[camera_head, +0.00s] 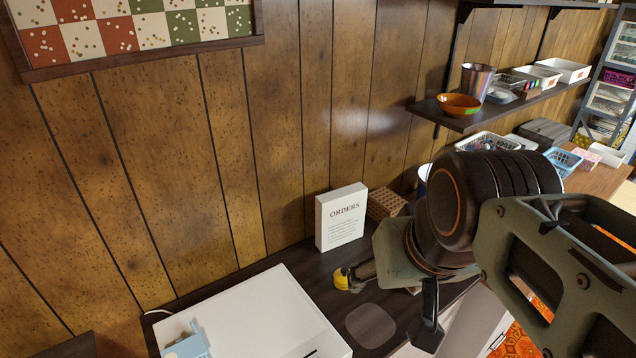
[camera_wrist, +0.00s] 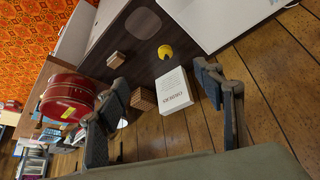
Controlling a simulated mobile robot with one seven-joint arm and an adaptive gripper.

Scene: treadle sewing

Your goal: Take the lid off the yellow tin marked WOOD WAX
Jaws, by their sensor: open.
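A small yellow object, which looks like the yellow tin (camera_head: 342,279), sits on the dark tabletop in the head view, partly hidden by a finger of my gripper. It shows more fully in the wrist view (camera_wrist: 165,51). The WOOD WAX marking is too small to read, and I cannot make out the lid apart from the body. My gripper (camera_head: 390,300) is open and empty above the table. In the head view one finger overlaps the tin's right side; in the wrist view the tin lies beyond the two fingers (camera_wrist: 158,95), apart from them.
A white ORDERS box (camera_head: 341,217) stands behind the tin, with a brown perforated block (camera_head: 384,204) beside it. A white slab (camera_head: 250,318) fills the left. A wooden block (camera_wrist: 116,59) and red round case (camera_wrist: 68,98) show in the wrist view. A shelf (camera_head: 460,121) hangs at right.

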